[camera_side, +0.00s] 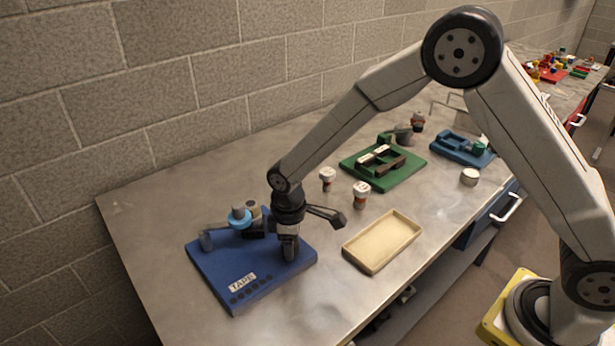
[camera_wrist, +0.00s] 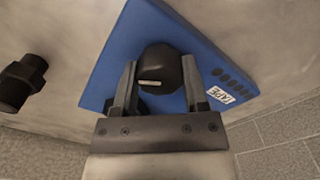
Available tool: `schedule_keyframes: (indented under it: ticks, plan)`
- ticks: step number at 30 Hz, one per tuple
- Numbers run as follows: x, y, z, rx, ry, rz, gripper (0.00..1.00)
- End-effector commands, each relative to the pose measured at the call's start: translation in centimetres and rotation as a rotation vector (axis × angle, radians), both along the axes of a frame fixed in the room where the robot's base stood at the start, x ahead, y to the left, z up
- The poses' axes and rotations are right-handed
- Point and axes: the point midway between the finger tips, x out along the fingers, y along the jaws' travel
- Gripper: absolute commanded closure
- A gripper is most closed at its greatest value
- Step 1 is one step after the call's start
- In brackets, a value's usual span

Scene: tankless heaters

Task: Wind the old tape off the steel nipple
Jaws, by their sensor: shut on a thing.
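A blue board (camera_side: 222,262) with a TAPE label lies at the front left of the bench; it also shows in the wrist view (camera_wrist: 118,62). My gripper (camera_side: 289,252) points down over the board's right part. In the wrist view my gripper (camera_wrist: 158,88) is shut on a dark rounded knob (camera_wrist: 157,62) with a pale bar on its top. A light blue ring-shaped part (camera_side: 239,220) with a grey top stands toward the back of the board, beside a tan-grey cylinder (camera_side: 254,209). I cannot tell which part is the steel nipple or see tape on it.
A green board (camera_side: 384,166) and a smaller blue board (camera_side: 461,150) lie farther back. A dark fitting (camera_wrist: 22,80) shows in the wrist view.

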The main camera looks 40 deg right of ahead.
Motion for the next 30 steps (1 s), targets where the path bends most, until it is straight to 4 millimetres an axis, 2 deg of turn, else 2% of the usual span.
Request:
schedule_keyframes:
  ticks: [13,14,15,17,30]
  plan:
    - [0.0,0.0,-0.03,0.0,0.0,0.015,1.0]
    - [0.0,0.0,-0.03,0.0,0.0,0.015,0.37]
    - [0.0,0.0,-0.03,0.0,0.0,0.015,0.24]
    - [0.0,0.0,-0.03,0.0,0.0,0.015,0.08]
    - [0.02,0.01,0.36,0.001,-0.001,0.014,0.08]
